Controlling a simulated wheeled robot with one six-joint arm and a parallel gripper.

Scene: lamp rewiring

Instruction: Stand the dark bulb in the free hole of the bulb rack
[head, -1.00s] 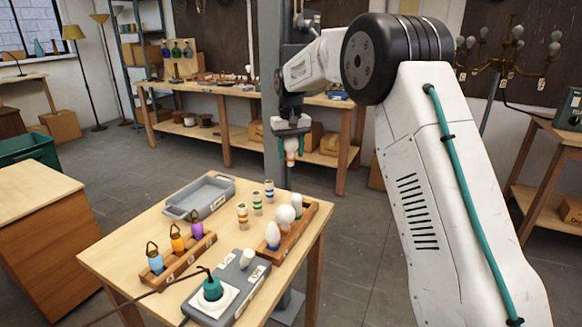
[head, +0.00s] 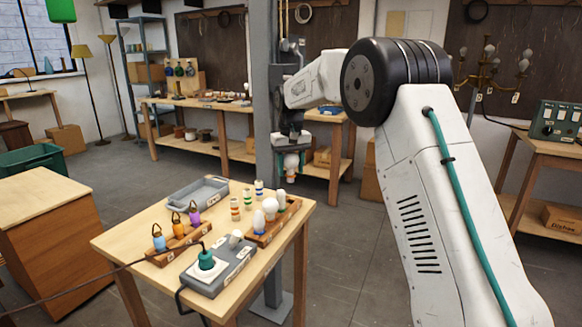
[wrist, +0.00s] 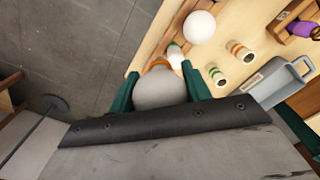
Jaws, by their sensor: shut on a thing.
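My gripper (head: 291,164) is shut on the dark bulb (wrist: 160,90), high beside the far right end of the table. The bulb has greyish glass and an orange band at its lower end. It hangs base down and also shows in the head view (head: 291,173). In the wrist view the green fingers (wrist: 158,80) clasp both sides of the glass. The wooden bulb rack (head: 277,226) stands at the table's right edge with white bulbs (head: 270,207) in it. Its free hole is not clear. In the wrist view the rack (wrist: 164,32) lies beyond the held bulb, which hides part of it.
Banded cylinders (head: 235,208) stand just left of the rack. A holder with small coloured lanterns (head: 176,229) and a grey tray (head: 182,208) are further left. A grey post (head: 266,150) rises behind.

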